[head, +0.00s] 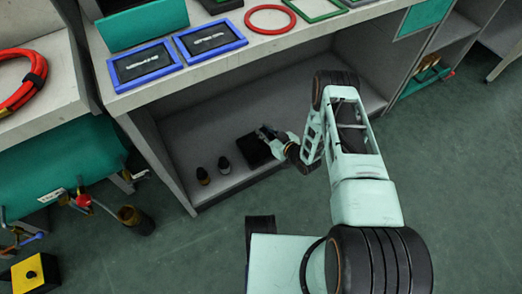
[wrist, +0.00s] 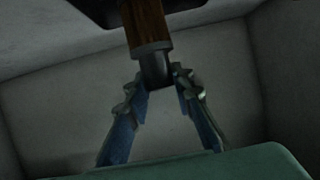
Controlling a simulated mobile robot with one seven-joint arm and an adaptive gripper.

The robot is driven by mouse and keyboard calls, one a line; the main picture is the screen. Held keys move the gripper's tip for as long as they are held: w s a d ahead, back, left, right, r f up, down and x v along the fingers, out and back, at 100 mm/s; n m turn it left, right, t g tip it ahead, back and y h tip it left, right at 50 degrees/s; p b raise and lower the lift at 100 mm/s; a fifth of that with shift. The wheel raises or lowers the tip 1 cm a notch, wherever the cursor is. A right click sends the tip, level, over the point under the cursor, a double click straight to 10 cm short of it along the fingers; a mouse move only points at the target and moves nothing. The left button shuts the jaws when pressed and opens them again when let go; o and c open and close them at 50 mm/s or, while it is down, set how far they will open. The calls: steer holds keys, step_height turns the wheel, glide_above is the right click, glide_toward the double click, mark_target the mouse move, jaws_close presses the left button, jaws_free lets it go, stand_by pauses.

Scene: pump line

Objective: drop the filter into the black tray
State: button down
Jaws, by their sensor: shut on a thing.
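My gripper (wrist: 155,80) is shut on the filter (wrist: 149,25), a brown cylinder with a dark grey neck; the fingertips close on the neck. The top of the filter is cut off by the wrist picture's edge. In the head view, my gripper (head: 272,136) is low under the bench, at the black tray (head: 252,150) on the lower shelf. The filter is too small and dark to make out there. A dark shape at the top of the wrist view may be the tray; I cannot tell whether the filter touches it.
Two small dark bottle-like parts (head: 203,176) (head: 224,165) stand on the lower shelf (head: 185,135), left of the tray. The bench top (head: 225,65) overhangs the shelf and carries blue-framed panels (head: 209,39) and a red ring (head: 270,19).

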steer(key=shift+f+b, duration=1.15)
steer(key=shift+f, duration=0.8)
steer(key=c, duration=1.6)
jaws_free()
steer(key=v, duration=1.2)
